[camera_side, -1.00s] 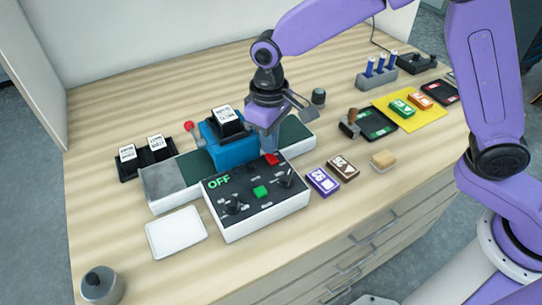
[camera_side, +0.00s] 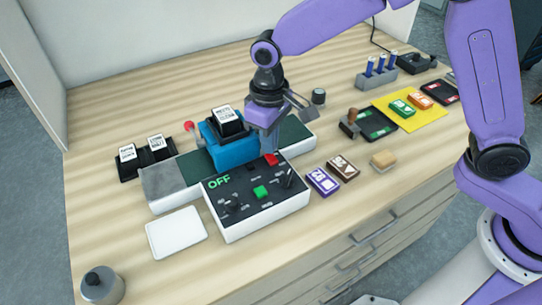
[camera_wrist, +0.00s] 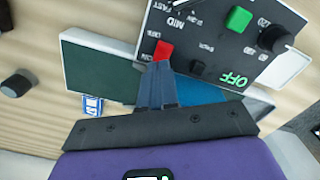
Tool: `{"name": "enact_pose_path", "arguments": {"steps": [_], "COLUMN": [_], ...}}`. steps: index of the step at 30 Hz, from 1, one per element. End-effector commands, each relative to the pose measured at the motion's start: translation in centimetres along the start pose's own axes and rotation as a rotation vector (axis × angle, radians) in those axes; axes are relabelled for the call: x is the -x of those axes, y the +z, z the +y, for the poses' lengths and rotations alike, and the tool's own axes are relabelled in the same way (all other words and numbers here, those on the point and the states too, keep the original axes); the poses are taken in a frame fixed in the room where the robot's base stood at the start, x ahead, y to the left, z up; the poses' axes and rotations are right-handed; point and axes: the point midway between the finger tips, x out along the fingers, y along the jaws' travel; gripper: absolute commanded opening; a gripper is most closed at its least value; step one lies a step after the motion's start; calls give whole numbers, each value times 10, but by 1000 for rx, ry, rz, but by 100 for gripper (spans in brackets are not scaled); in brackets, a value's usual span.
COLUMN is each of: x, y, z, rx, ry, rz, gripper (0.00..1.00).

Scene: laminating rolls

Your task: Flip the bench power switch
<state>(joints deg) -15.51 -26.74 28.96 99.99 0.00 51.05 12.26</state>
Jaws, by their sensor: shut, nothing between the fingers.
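The control box (camera_side: 245,221) has a dark top panel with green "OFF" lettering (camera_side: 219,181). A red switch (camera_side: 271,160) sits at its far edge, and a green button (camera_side: 260,192) near its middle. The red switch (camera_wrist: 163,50) and the lettering (camera_wrist: 233,80) also show in the wrist view. Which control is the bench power switch is not readable. My gripper (camera_side: 270,151) is shut and empty, pointing down at the red switch. In the wrist view its fingertips (camera_wrist: 157,66) are right beside the red switch; whether they touch it I cannot tell.
Black knobs (camera_side: 286,180) stand on the panel. A blue machine (camera_side: 230,152) with a black labelled block stands just behind the box, left of my gripper. A purple block (camera_side: 322,181) and brown block (camera_side: 343,168) lie to the right. A white tray (camera_side: 176,233) lies at front left.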

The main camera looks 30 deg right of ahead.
Motion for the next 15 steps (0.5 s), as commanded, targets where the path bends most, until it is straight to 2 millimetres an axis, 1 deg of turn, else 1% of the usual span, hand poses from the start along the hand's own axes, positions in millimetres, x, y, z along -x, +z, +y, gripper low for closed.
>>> {"name": "enact_pose_path", "arguments": {"steps": [15], "x": [-5], "y": [0], "z": [0], "rx": [0], "ry": [0], "rz": [0], "gripper": [0]}}
